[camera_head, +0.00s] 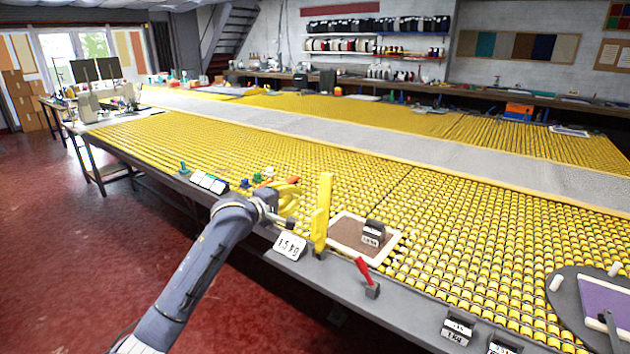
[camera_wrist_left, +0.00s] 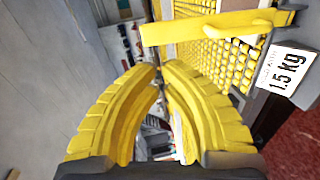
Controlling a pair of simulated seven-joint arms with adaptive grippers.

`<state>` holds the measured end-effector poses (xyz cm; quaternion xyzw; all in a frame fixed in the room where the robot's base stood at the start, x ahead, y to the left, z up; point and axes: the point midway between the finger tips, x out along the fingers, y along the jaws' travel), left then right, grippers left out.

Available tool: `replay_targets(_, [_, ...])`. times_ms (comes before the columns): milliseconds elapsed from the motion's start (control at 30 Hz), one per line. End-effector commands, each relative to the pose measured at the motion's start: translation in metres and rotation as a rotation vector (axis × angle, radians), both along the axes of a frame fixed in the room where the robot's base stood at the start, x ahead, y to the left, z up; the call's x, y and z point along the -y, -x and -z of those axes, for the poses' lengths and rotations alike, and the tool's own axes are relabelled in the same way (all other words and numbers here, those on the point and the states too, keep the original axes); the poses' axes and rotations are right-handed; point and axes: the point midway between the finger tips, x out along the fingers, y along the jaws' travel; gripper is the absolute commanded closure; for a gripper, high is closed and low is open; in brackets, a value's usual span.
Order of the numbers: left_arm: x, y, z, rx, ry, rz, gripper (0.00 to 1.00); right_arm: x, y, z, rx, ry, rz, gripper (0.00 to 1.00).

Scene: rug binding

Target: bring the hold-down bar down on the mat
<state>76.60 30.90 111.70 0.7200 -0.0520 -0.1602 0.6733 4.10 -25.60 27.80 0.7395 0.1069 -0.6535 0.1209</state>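The yellow hold-down bar (camera_head: 322,212) stands upright at the table's front edge, beside the mat. The mat (camera_head: 346,236) is brown with a pale border and lies flat on the yellow rollers, with a small dark labelled weight (camera_head: 374,232) on it. My left gripper (camera_head: 289,198) is just left of the bar and apart from it. In the left wrist view its ribbed yellow fingers (camera_wrist_left: 161,70) nearly meet at the tips, with nothing seen between them. The bar (camera_wrist_left: 210,28) runs across the top of that view, beyond the fingers. My right gripper is not in view.
A "1.5 kg" sign (camera_head: 290,246) stands at the front edge below my left gripper. A red-handled lever (camera_head: 364,272) stands right of the bar. More dark weights (camera_head: 458,329) and a round grey plate (camera_head: 568,305) with a purple piece are at right.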

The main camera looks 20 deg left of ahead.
Motion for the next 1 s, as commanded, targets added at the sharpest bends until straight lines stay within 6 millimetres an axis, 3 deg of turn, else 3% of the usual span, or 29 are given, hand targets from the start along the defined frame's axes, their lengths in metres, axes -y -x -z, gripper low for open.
replay_targets(200, [0.005, 0.003, -0.019, 0.008, 0.047, 0.01, 1.0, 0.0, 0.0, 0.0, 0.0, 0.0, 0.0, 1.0])
replay_targets(633, [0.006, 0.0, -0.019, 0.007, 0.048, 0.01, 1.0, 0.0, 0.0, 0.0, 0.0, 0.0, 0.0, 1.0])
replay_targets(767, [0.01, -0.011, -0.017, 0.007, 0.048, 0.01, 1.0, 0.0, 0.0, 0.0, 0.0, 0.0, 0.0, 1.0])
replay_targets(1000, [0.022, -0.049, -0.012, 0.008, 0.048, 0.01, 1.0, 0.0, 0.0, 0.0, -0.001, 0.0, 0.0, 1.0])
